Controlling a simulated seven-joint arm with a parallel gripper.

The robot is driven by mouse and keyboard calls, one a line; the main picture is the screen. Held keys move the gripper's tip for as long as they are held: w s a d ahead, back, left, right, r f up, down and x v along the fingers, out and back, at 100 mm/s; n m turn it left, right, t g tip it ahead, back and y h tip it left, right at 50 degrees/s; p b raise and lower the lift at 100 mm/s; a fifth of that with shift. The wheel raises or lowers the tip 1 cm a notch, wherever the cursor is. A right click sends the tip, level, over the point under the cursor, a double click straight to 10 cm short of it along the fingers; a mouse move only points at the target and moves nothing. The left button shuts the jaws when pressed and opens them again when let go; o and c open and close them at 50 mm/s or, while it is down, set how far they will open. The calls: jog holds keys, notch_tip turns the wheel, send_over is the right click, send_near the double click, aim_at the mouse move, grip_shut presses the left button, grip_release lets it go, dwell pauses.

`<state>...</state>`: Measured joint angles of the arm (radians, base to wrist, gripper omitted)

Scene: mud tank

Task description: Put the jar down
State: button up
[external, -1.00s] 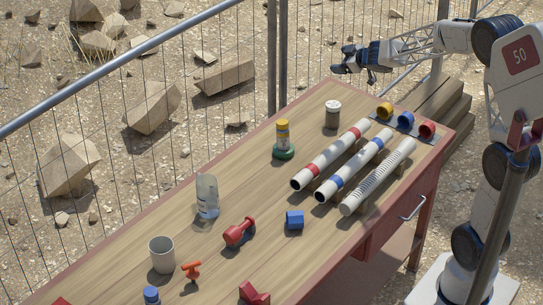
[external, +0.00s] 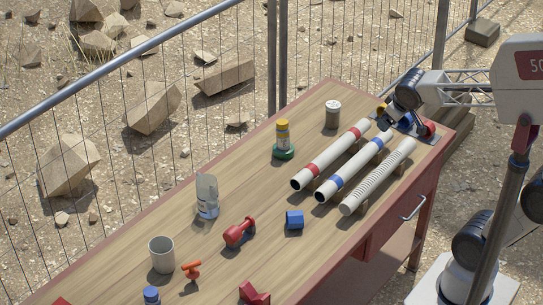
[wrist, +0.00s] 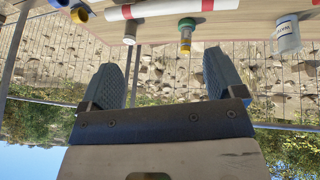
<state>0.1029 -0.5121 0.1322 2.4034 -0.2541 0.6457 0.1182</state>
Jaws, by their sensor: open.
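My gripper (external: 385,112) is at the table's far right end, low by the coloured caps. In the wrist view its two dark fingers (wrist: 163,62) are spread wide with nothing between them. A grey jar with a white lid (external: 332,114) stands upright on the table, left of my gripper and apart from it; a small lidded container, apparently the same jar, shows in the wrist view (wrist: 130,33). A clear container (external: 207,196) stands farther down the table; a clear labelled one shows in the wrist view (wrist: 287,35). I cannot tell which is the task's jar.
Three pipes (external: 335,155) lie beside my gripper. A yellow-topped item on a green base (external: 283,142) stands left of them. A red cap (external: 428,130) is close to my gripper. A red dumbbell-like piece (external: 238,232), blue block (external: 294,219) and white cup (external: 161,254) stand nearer. A fence runs behind.

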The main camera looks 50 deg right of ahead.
jog(key=s+a+f+g+y, duration=0.2)
jog(key=s+a, duration=0.4)
jog(key=s, duration=0.6)
jog(key=shift+a+f+g, duration=0.3)
jog(key=shift+f, duration=0.1)
dwell(0.3)
